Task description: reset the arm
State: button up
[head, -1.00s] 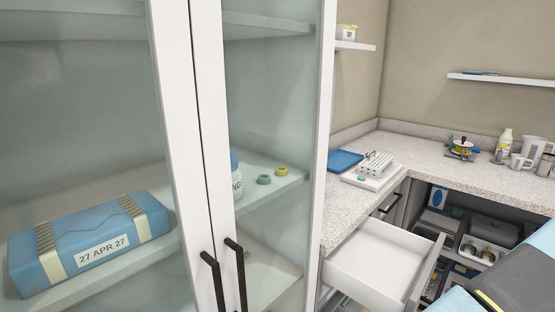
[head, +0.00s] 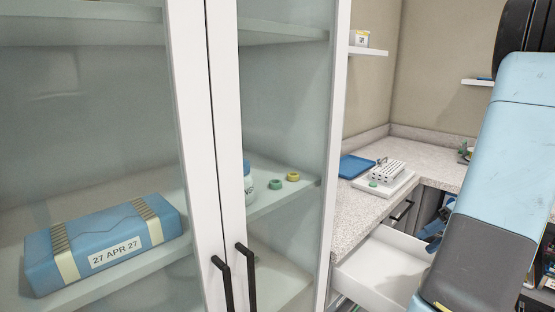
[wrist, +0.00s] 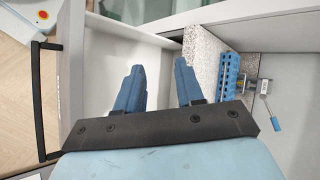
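My arm (head: 490,170) is raised across the right of the head view, light blue with a dark grey section. My gripper (wrist: 158,85) shows in the wrist view, its two blue fingers spread apart with nothing between them, so it is open and empty. It is above the white open drawer (wrist: 95,75). In the head view the drawer (head: 375,270) stands pulled out below the counter, partly hidden by my arm. A blue part of the gripper shows beside my arm there.
A glass-door cabinet (head: 222,150) with black handles is shut at left; a blue pack labelled 27 APR 27 (head: 105,245) lies inside. A speckled counter (head: 352,215) holds a blue tray (head: 357,166) and a white rack (head: 385,178). The drawer's black handle (wrist: 37,100) sticks out.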

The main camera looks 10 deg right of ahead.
jog(key=w+a+r+n+g+h, duration=0.1)
jog(key=a+r+n+h, duration=0.15)
jog(key=a+r, duration=0.4)
jog(key=a+r+n+g+h, duration=0.1)
jog(key=a+r+h, duration=0.3)
jog(key=a, duration=0.5)
jog(key=s+a+r+n+t+h, duration=0.1)
jog(key=s+a+r+t, duration=0.1)
jog(key=s+a+r, duration=0.2)
jog(key=s+a+r+n+t+h, duration=0.1)
jog(key=s+a+r+t+h, duration=0.1)
jog(key=a, duration=0.6)
jog(key=shift+s+a+r+t, duration=0.3)
jog(key=shift+s+r+t, duration=0.2)
jog(key=shift+s+r, duration=0.35)
jog(key=shift+a+h, duration=0.1)
jog(key=shift+h, duration=0.15)
